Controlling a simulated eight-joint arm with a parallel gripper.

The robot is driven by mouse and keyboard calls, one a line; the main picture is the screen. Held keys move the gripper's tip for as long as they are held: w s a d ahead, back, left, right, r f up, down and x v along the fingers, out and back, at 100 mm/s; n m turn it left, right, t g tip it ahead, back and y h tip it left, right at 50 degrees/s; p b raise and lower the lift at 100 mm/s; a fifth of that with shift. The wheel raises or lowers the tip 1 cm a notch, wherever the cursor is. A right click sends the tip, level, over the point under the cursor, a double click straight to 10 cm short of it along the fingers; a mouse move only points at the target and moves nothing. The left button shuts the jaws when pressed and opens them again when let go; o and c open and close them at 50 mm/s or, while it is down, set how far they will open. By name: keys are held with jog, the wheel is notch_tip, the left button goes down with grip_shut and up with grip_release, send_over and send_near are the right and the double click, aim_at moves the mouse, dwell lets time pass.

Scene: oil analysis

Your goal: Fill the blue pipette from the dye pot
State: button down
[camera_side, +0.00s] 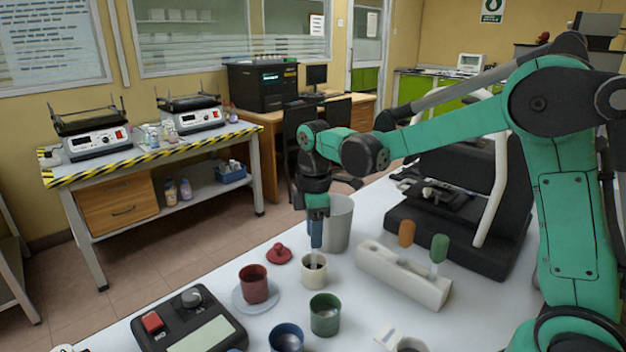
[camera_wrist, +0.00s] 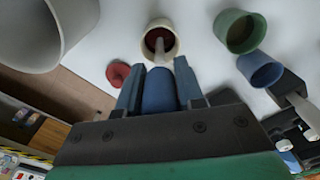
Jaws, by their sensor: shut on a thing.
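My gripper (camera_side: 317,207) points down and is shut on the blue pipette (camera_side: 317,234), which hangs upright. The blue bulb also shows between the fingers in the wrist view (camera_wrist: 159,90). The cream pot (camera_side: 313,274) stands open below it, with dark red liquid inside; it also shows in the wrist view (camera_wrist: 174,50). The pipette's pale tip reaches the pot's mouth. I cannot tell how deep the tip sits or whether it touches the liquid. The red lid (camera_side: 279,254) lies on the table beside the pot.
A grey bin (camera_side: 340,222) stands close behind. A white rack (camera_side: 405,276) holds orange and green pipettes to the right. A red cup (camera_side: 253,284) on a saucer, a green cup (camera_side: 325,316) and a blue cup (camera_side: 286,339) stand in front. A black device (camera_side: 190,322) is front left.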

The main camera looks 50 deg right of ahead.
jog(key=shift+f, duration=0.95)
dwell(0.3)
jog(key=c, duration=1.1)
grip_release()
jog(key=shift+c, duration=0.2)
